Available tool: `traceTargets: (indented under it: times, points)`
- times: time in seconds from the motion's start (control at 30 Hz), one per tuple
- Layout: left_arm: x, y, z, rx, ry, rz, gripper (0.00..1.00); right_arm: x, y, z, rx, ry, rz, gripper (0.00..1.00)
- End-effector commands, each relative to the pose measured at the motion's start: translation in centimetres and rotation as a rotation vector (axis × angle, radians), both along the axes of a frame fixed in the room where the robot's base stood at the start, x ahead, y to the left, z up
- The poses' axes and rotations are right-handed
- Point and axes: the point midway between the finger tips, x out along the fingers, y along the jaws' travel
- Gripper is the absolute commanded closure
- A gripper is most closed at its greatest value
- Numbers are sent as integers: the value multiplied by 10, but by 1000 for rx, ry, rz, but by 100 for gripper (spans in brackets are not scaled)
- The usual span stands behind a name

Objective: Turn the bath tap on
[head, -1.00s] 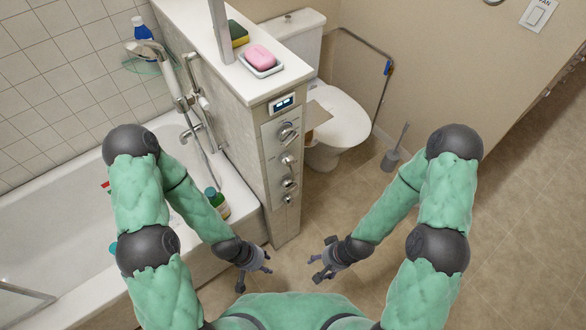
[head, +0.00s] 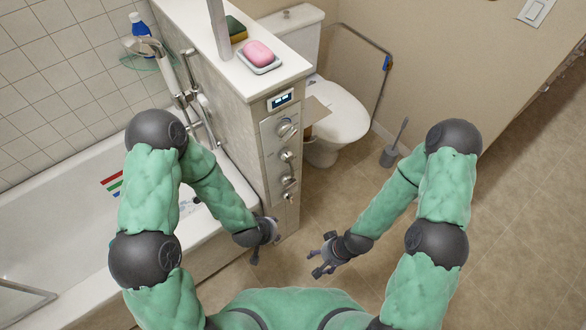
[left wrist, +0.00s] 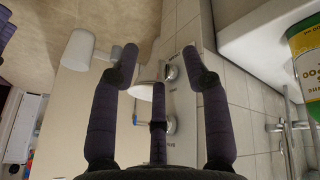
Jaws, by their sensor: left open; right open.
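The metal control panel (head: 272,160) on the end of the low partition carries several round knobs in a column, the largest (head: 286,130) at the top, under a small display (head: 281,100). I cannot tell which knob is the bath's. A chrome tap fitting (head: 193,128) with a shower hose is on the bath side, partly hidden by my left arm. My left gripper (head: 265,240) is open and empty, below and left of the panel's lowest knob, not touching it. In the left wrist view its spread fingers (left wrist: 160,62) point toward the panel and a knob (left wrist: 170,123). My right gripper (head: 324,261) is open and empty, further right.
The bathtub (head: 60,200) is at left, partly behind my left arm. A pink soap (head: 258,53) in a dish and a sponge lie on the partition top. A toilet (head: 340,110) and toilet brush (head: 390,155) stand behind. The floor at right (head: 480,230) is clear.

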Motion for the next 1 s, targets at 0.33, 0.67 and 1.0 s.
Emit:
traceTargets:
  times: [0.33, 0.67, 1.0]
  points:
    - [60, -55, 103, 164, -513, 21, 53, 0, 0, 4, 0, 0, 0, 34]
    - [56, -75, 162, 247, -776, 69, 53, 0, 0, 6, 0, 0, 0, 34]
    - [84, -73, 150, 255, -790, 78, 53, 0, 0, -9, 0, 0, 0, 34]
